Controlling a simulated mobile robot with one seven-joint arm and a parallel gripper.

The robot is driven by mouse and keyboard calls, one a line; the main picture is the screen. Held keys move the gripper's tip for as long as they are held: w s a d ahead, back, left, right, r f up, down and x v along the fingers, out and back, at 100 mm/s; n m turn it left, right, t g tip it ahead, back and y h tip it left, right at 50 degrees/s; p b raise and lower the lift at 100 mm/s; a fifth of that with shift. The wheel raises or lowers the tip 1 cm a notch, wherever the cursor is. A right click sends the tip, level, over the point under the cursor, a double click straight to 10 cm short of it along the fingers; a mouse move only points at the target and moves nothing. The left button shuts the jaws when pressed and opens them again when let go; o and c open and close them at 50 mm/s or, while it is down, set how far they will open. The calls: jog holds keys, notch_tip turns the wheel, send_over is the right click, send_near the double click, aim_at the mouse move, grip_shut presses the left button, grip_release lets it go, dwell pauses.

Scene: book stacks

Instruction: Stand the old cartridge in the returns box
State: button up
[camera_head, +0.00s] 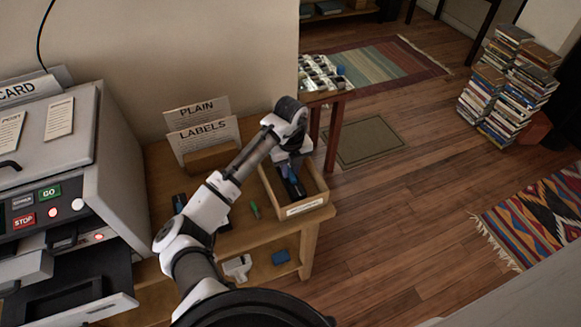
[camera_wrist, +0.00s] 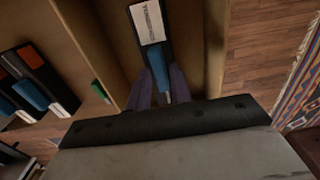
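The old cartridge is a black block with a white label and a blue tab; it shows in the wrist view (camera_wrist: 152,24). In the head view it is a dark, blue-tinged shape (camera_head: 294,186) inside the returns box (camera_head: 306,208), an open wooden box with a label on its front. My gripper (camera_wrist: 163,78) points down into the box. Its purple-grey fingers lie against both sides of the blue tab and look shut on it. In the wrist view the box walls run along both sides of the cartridge. Whether its lower end touches the box floor is hidden.
More dark cartridges with blue tabs (camera_wrist: 35,85) lie left of the box. A small green item (camera_head: 255,210) lies beside the box. Label cards (camera_head: 204,132) stand behind. A machine with GO and STOP buttons (camera_head: 50,205) is at left. Floor is open right of the table.

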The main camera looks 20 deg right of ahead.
aim_at(291, 172)
jog(key=shift+o, duration=1.4)
notch_tip(291, 172, up, 12)
jog(key=b, duration=0.1)
jog(key=shift+r+b, duration=0.2)
jog(key=shift+b, duration=0.2)
